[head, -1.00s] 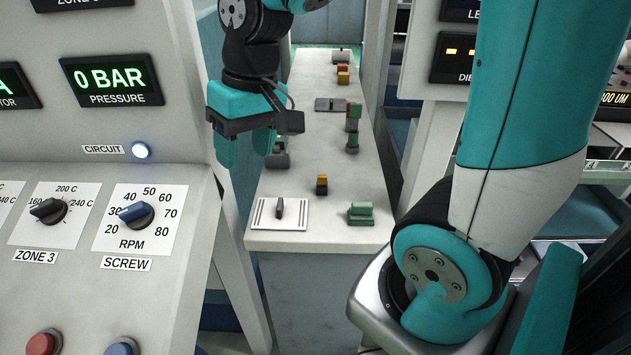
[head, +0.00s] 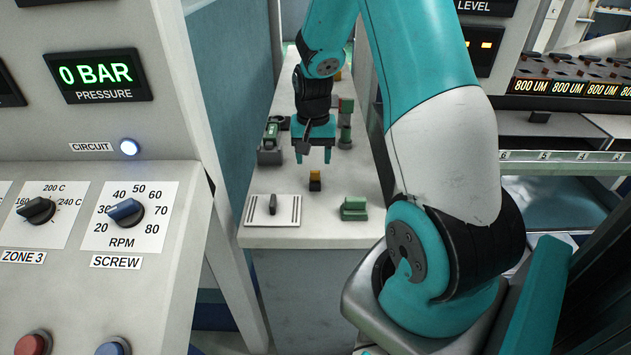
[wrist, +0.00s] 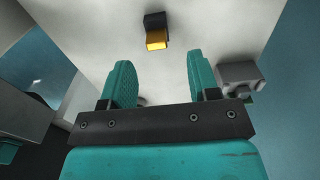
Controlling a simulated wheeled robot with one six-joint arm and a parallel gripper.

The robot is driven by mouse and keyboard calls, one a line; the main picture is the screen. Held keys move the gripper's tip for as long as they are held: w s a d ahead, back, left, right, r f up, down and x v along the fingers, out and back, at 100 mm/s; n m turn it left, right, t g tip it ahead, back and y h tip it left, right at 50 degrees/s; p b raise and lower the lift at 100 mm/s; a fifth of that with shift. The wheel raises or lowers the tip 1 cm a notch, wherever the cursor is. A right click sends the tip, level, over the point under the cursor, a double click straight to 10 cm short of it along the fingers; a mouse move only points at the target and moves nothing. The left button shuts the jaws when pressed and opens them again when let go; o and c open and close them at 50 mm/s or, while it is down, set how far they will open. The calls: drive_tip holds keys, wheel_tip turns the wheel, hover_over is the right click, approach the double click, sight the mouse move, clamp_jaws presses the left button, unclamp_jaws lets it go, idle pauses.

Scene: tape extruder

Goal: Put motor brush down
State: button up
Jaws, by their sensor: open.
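A small dark block with a yellow-orange top (head: 315,180), which may be the motor brush, stands upright on the pale bench top (head: 330,231). It also shows in the wrist view (wrist: 156,30), just past the fingertips. My gripper (head: 313,155) is open and empty above this block and slightly behind it. In the wrist view my gripper (wrist: 161,75) has its two teal fingers wide apart, with bare bench between them.
A white plate (head: 288,211) with a dark upright piece stands at the front left of the bench. A green block (head: 354,208) stands at the front right. Grey and green parts (head: 270,145) are left of my gripper. The control panel (head: 60,140) borders the left side.

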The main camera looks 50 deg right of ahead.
sight(315, 172)
drive_tip(key=f, duration=0.5)
drive_tip(key=shift+s+f, duration=0.2)
drive_tip(key=shift+f, duration=0.2)
drive_tip(key=shift+c, duration=0.2)
clamp_jaws()
